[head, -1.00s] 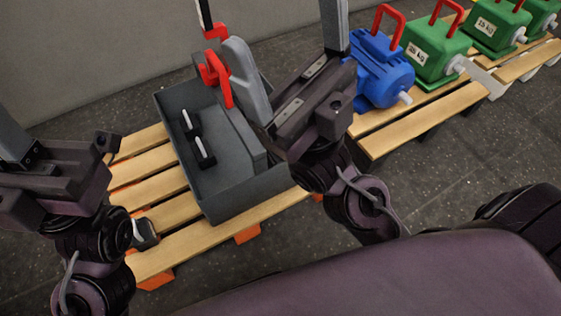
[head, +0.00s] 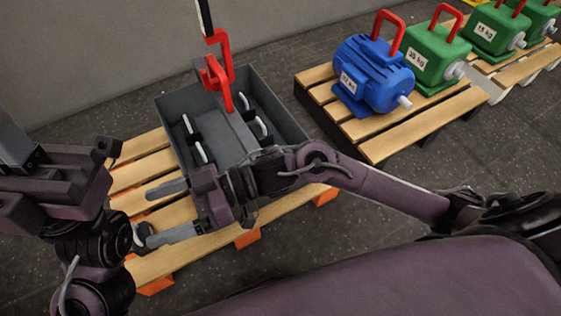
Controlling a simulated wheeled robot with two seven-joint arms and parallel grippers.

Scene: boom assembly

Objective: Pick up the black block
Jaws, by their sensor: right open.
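A small black block (head: 144,231) lies on the left part of the near wooden pallet (head: 215,236), in front of the grey bin. It is partly hidden by my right gripper. My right gripper (head: 152,216) is open and empty. Its two grey fingers point left over the pallet, and the lower fingertip is close to the block. I cannot tell whether it touches the block. My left gripper (head: 20,150) is at the left edge and apart from the block. Its fingers are only partly in view.
A grey bin (head: 165,125) with black-and-white handles stands on the pallet, beneath a red hook (head: 216,75). A blue motor (head: 370,72) and green weights (head: 436,58) stand on pallets at upper right. Dark floor lies between the pallets.

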